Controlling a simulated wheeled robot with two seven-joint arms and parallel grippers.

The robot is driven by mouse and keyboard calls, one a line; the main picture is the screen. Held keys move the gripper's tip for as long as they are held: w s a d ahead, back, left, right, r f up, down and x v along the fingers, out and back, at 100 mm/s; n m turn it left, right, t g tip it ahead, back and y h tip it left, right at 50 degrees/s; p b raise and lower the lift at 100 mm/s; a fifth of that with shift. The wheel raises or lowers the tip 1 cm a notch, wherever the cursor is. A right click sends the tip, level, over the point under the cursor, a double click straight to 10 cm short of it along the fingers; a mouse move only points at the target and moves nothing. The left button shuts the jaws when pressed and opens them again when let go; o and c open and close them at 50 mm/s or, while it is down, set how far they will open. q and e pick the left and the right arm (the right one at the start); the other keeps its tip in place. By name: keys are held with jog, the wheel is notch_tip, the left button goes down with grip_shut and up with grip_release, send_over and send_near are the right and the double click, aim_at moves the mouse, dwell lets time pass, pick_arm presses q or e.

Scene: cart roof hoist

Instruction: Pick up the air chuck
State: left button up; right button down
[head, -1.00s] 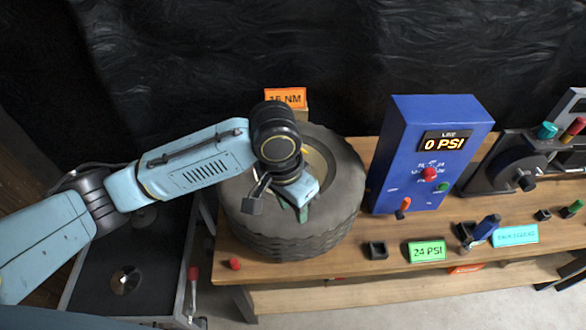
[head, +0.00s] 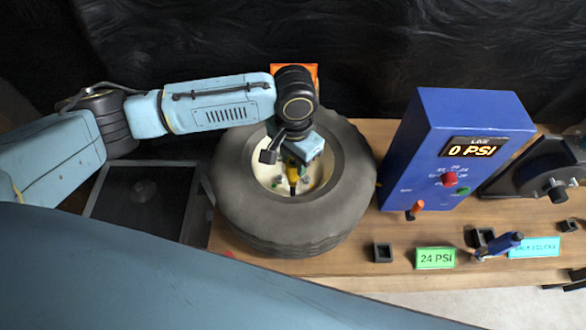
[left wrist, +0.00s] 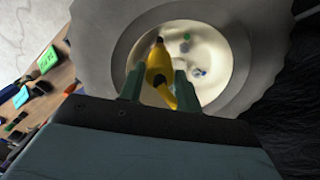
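A yellow tool with a dark tip (head: 293,172), which I take to be the air chuck, is over the hollow centre of the tyre (head: 235,200). It also shows between my fingers in the left wrist view (left wrist: 160,65). My left gripper (head: 290,162) is over the wheel's hollow, with its fingers on both sides of the yellow tool. I cannot tell whether they press on it or stand slightly apart. The fingertips also show in the left wrist view (left wrist: 158,82). My right gripper is not in view.
Small bits lie in the wheel's pale hollow. The blue inflator box (head: 425,150) reads 0 PSI, right of the tyre. Along the bench front are an empty black holder (head: 382,252), a green 24 PSI card (head: 435,258) and a blue-handled tool (head: 503,244). A dark tray is at left.

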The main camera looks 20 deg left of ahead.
aim_at(293, 176)
pick_arm(q)
jog(key=shift+s+f, duration=0.1)
jog(key=shift+f, duration=0.6)
jog(key=f, duration=0.3)
jog(key=shift+s+f, duration=0.2)
jog(key=shift+f, duration=0.4)
jog(key=shift+c, duration=0.2)
grip_shut()
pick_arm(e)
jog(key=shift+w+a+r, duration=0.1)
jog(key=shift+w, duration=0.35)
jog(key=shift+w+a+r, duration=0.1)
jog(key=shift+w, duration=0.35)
